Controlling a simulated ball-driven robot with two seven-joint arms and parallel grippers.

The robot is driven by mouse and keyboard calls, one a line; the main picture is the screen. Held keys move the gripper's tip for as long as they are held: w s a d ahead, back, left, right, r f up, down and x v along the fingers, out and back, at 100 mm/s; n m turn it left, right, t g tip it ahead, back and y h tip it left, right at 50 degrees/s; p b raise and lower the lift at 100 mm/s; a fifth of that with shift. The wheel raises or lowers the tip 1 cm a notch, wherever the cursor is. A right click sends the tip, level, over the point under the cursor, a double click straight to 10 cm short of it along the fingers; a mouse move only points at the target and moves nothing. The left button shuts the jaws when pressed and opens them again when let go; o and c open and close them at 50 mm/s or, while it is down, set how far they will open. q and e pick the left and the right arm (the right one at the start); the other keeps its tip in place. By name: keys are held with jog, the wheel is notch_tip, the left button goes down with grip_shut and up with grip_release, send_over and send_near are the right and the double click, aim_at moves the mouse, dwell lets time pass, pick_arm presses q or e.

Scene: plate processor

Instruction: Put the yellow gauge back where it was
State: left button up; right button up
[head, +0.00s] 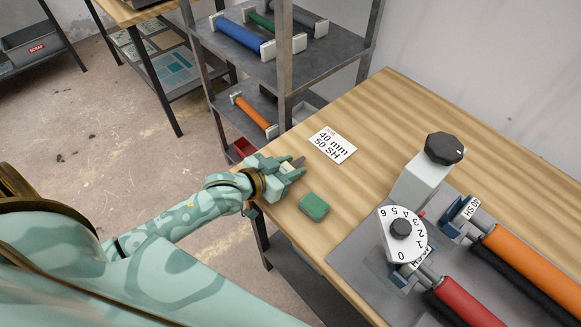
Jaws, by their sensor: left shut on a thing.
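My left gripper (293,169) is over the left edge of the wooden table, between the white card and a green block. It is shut on a small pale yellowish piece (286,167), which I take for the yellow gauge. Most of this piece is hidden by the fingers, so its shape cannot be told. No other yellow gauge shows on the table. My right gripper is not in view.
The white card (332,145) reads 40 mm, 50 SH. The green block (314,206) lies near the table's left edge. A machine with a numbered dial (403,236) and red and orange rollers (536,264) fills the right. A metal shelf (327,42) with rollers stands behind.

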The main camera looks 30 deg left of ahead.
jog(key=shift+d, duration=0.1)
pick_arm(q)
jog(key=o, duration=0.9)
jog(key=shift+o, duration=0.9)
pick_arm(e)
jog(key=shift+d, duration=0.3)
pick_arm(q)
jog(key=p+v, duration=0.3)
jog(key=v, duration=0.8)
jog(key=shift+r, duration=0.1)
jog(key=shift+s+a+r, duration=0.15)
jog(key=shift+s+a, duration=0.05)
jog(key=shift+s, duration=0.3)
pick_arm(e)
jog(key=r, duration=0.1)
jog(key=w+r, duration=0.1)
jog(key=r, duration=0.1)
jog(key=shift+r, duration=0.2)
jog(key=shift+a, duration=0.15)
